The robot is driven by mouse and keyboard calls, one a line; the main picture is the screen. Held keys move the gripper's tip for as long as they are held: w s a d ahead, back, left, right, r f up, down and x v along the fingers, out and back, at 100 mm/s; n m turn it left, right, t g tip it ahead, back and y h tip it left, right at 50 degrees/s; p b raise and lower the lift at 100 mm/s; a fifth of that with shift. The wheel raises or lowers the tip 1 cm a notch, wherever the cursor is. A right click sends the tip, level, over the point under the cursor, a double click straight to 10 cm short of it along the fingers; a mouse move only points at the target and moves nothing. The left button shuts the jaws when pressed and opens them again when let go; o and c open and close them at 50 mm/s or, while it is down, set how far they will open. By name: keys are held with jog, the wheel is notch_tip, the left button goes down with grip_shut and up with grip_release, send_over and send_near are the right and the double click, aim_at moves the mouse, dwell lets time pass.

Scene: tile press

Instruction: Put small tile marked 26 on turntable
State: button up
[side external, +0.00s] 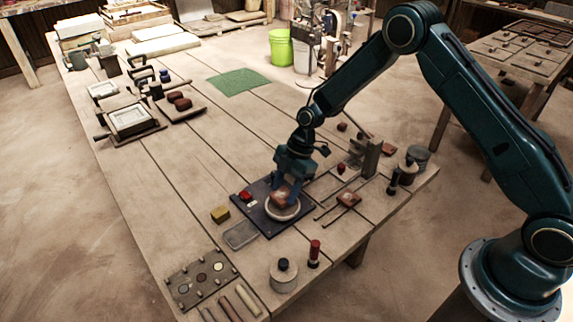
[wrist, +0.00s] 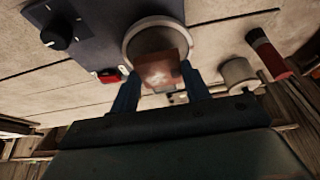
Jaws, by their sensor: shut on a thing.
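My gripper (side external: 287,192) is low over the dark base plate (side external: 249,196), pointing down. It is shut on a small reddish-brown tile (wrist: 160,72), which shows between the two blue fingers in the wrist view. The tile has a pale mark that is too blurred to read. The turntable (side external: 283,214) is a round disc with a pale rim on the base plate. In the wrist view the tile overlaps the turntable's rim (wrist: 127,45). I cannot tell whether the tile touches the disc.
A red button (side external: 246,196) and a black knob (wrist: 56,37) are on the base plate. Planks around the green mat (side external: 238,82) are clear.

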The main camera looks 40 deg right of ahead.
jog(key=shift+f, duration=1.15)
jog(key=shift+f, duration=0.15)
jog(key=o, duration=1)
jog(key=v, duration=1.2)
jog(key=shift+r, duration=0.25)
